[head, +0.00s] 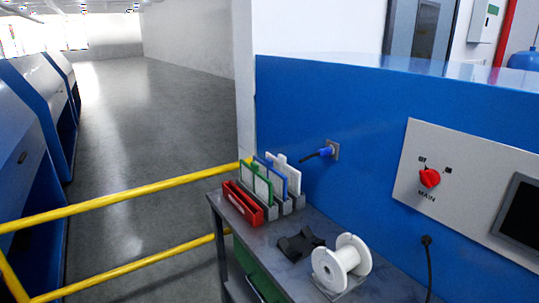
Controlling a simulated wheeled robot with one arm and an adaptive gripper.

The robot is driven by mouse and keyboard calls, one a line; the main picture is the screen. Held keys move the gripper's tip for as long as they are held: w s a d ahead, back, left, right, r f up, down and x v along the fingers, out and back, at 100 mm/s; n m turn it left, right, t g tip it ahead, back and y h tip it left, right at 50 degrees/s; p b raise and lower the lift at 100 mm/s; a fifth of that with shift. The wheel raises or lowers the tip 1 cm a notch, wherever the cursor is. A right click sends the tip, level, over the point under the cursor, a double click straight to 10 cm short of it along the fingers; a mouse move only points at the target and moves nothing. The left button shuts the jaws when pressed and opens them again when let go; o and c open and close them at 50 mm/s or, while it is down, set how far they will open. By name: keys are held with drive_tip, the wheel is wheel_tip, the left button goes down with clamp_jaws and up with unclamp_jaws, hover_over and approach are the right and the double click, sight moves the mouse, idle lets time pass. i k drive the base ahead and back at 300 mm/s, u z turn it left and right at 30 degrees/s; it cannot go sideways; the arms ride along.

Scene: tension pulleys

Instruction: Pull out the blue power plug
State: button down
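The blue power plug (325,152) sits at a small grey wall socket (334,150) on the blue panel (375,110). A short dark cable (309,156) runs from the plug down to the left, and its far end is hidden behind the upright cards on the cart. The plug appears seated in the socket. My gripper is not in view, and nothing touches the plug.
A grey cart (290,230) below the plug bears a red holder (243,203), upright framed cards (283,172), a dark bracket (300,243) and a white spool (341,262). Yellow rails (130,198) stand left. A control panel with a red knob (429,177) is right.

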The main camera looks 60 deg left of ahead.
sight(321, 153)
drive_tip(key=u, duration=3.15)
drive_tip(key=i, duration=3.6)
drive_tip(key=z, duration=0.6)
